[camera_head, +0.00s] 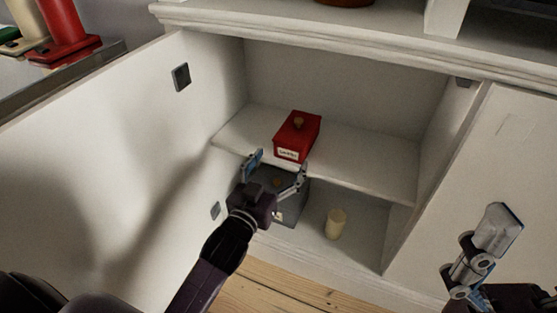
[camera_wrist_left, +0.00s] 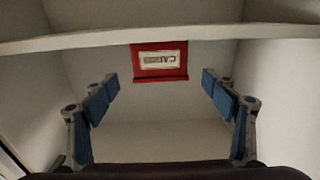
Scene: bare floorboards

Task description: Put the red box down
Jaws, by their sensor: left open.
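The red box (camera_head: 298,134), with a knob on its lid and a white label on its front, rests on the middle shelf (camera_head: 372,171) of an open white cabinet. It also shows in the left wrist view (camera_wrist_left: 160,74), beyond the fingers. My left gripper (camera_head: 277,172) is open in front of the box at the shelf's front edge, with its fingers apart and nothing between them. In the left wrist view its blue-padded fingers (camera_wrist_left: 161,92) are spread on either side, clear of the box. My right gripper (camera_head: 490,240) shows only in part at the lower right, before the right door.
A cream cup (camera_head: 336,223) and a grey box (camera_head: 290,209) stand in the lower compartment; my left gripper partly covers the grey box. The left door (camera_head: 100,150) and right door (camera_head: 480,165) stand open. The shelf right of the red box is clear.

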